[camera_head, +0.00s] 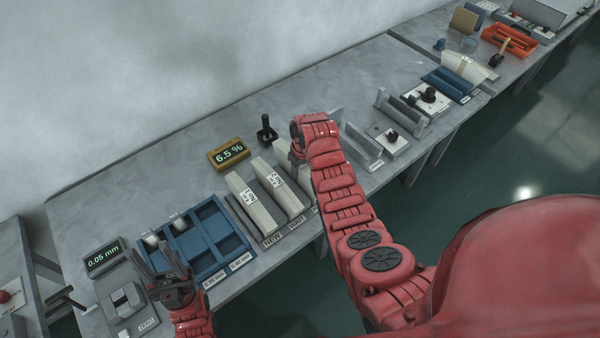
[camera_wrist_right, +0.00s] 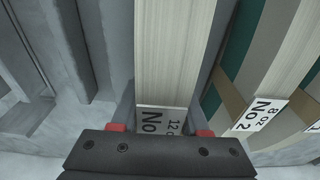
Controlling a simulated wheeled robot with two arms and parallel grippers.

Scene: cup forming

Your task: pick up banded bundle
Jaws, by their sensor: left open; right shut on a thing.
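My right gripper (camera_wrist_right: 160,130) is shut on a pale bundle (camera_wrist_right: 172,60) of stacked sheets, with a finger on each side; its white label reads "No" and "12 o", partly cut off. In the head view this bundle (camera_head: 285,155) is mostly hidden by my right arm. Two more pale bundles, one on the left (camera_head: 250,203) and one in the middle (camera_head: 277,189), lie in the rack to its left. In the wrist view a neighbouring bundle (camera_wrist_right: 278,75) has a brown band and a label "8 oz No 2". My left gripper (camera_head: 163,264) is open and empty near the blue tray.
The rack is marked "NEW" and "WAIT". A blue tray (camera_head: 231,243), a "0.05 mm" display (camera_head: 104,257) and a "6.5 %" display (camera_head: 229,154) stand on the grey table (camera_head: 115,198). Metal plates (camera_head: 362,143) and a knobbed fixture (camera_head: 390,138) stand right of my right arm.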

